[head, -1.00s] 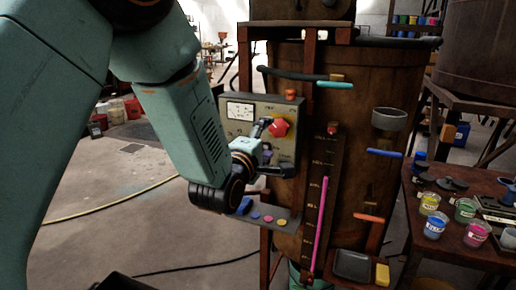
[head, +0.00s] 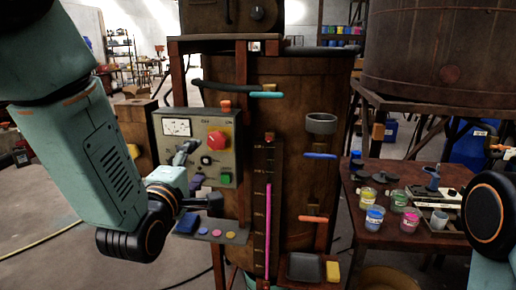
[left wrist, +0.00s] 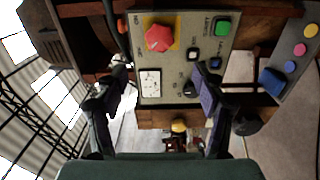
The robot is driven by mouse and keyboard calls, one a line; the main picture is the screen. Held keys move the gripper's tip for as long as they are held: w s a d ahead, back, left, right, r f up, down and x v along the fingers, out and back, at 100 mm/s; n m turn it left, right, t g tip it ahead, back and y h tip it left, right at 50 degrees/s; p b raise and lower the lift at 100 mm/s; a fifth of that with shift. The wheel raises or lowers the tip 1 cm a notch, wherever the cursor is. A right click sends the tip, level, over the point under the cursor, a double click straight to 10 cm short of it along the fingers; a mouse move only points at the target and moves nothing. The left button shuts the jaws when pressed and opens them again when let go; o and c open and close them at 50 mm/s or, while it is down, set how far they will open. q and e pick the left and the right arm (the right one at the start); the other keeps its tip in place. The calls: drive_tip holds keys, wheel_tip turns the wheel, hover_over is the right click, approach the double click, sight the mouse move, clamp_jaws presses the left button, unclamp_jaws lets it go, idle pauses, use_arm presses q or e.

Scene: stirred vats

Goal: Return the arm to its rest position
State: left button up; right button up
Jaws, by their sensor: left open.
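My left arm comes in from the left in the head view, teal with a dark wrist. Its left gripper (head: 200,174) is open and empty in front of the grey control panel (head: 174,150). In the left wrist view the two dark fingers of the left gripper (left wrist: 163,80) stand wide apart, with the panel (left wrist: 181,40) beyond them and nothing between them. My right gripper is out of view; a dark round joint at the right edge appears to be mine.
A brown vat (head: 290,100) with a pink level tube (head: 268,225) stands behind the panel. A shelf with coloured discs (head: 238,238) juts out below it. A wooden table (head: 385,238) with paint cups is at right. Open floor (head: 40,215) lies at left.

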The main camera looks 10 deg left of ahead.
use_arm(q)
drive_tip(key=s+f+m+g+b, duration=0.1)
drive_tip(key=s+f+m+g, duration=0.3)
drive_tip(key=f, duration=0.5)
drive_tip(key=s+f+m+g+b, duration=0.1)
drive_tip(key=s+f+m+g, duration=0.2)
drive_tip(key=s+f+m, duration=0.5)
drive_tip(key=s+f+m+g+b, duration=0.1)
drive_tip(key=f+m+g, duration=0.2)
drive_tip(key=f, duration=0.8)
drive_tip(key=s+f+m+g+b, duration=0.1)
drive_tip(key=s+f+g, duration=0.3)
drive_tip(key=s+f, duration=0.5)
drive_tip(key=s+f+m+g+b, duration=0.1)
drive_tip(key=s+f+g, duration=0.3)
drive_tip(key=s+f, duration=0.5)
drive_tip(key=s+b, duration=0.1)
drive_tip(key=s, duration=0.6)
drive_tip(key=shift+f+m, duration=0.3)
